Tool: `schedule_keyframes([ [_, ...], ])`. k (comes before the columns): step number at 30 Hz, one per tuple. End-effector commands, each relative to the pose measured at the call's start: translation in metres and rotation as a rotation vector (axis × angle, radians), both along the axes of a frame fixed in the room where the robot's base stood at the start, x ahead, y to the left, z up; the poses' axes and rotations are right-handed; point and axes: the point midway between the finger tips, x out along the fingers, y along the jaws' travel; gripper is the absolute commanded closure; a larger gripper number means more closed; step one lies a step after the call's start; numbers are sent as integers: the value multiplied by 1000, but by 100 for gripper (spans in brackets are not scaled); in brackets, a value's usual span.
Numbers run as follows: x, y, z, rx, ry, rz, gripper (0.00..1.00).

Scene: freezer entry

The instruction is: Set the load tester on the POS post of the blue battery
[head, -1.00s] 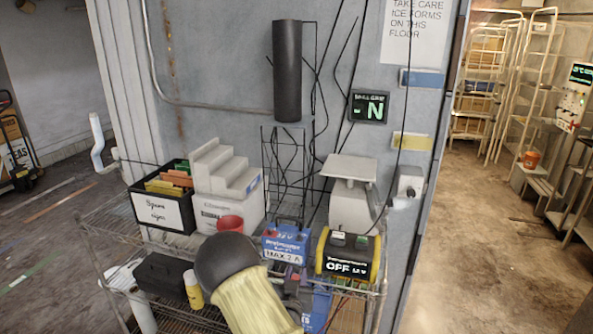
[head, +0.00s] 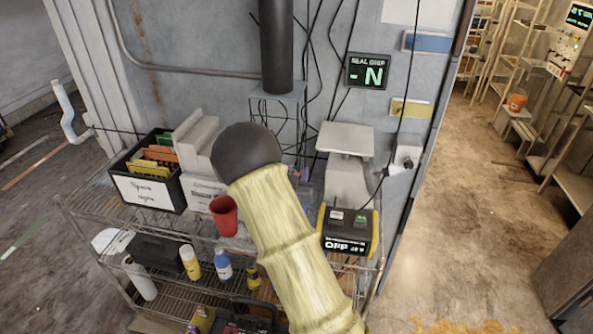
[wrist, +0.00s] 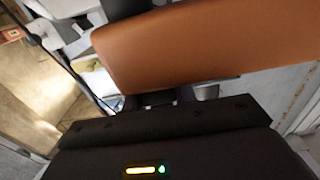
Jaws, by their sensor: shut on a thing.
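My arm rises across the middle of the head view in a pale yellow sleeve and covers the spot on the shelf where the blue battery stood in the earlier frame. The battery and its POS post cannot be made out now. My gripper (wrist: 175,97) shows in the wrist view as dark jaws, shut on a large orange-brown block (wrist: 205,45), which seems to be the load tester. The block hides much of what lies beyond the jaws. In the head view the gripper and the held block are hidden behind my arm.
The wire shelf holds a black bin of folders (head: 145,190), a red cup (head: 224,215), a white scale (head: 345,140) and a yellow-black unit (head: 350,230). Bottles stand below. A dark vertical cylinder (head: 276,45) hangs at the wall. Open floor lies right.

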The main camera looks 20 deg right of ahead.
Motion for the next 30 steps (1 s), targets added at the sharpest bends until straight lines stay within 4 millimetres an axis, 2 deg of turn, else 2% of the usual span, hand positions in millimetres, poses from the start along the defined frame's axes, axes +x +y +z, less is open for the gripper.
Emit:
schedule_keyframes([
  [9,0,3,0,4,-10,5,100],
  [24,-1,1,-34,5,-9,1,100],
  [30,-1,1,-38,5,-9,1,100],
])
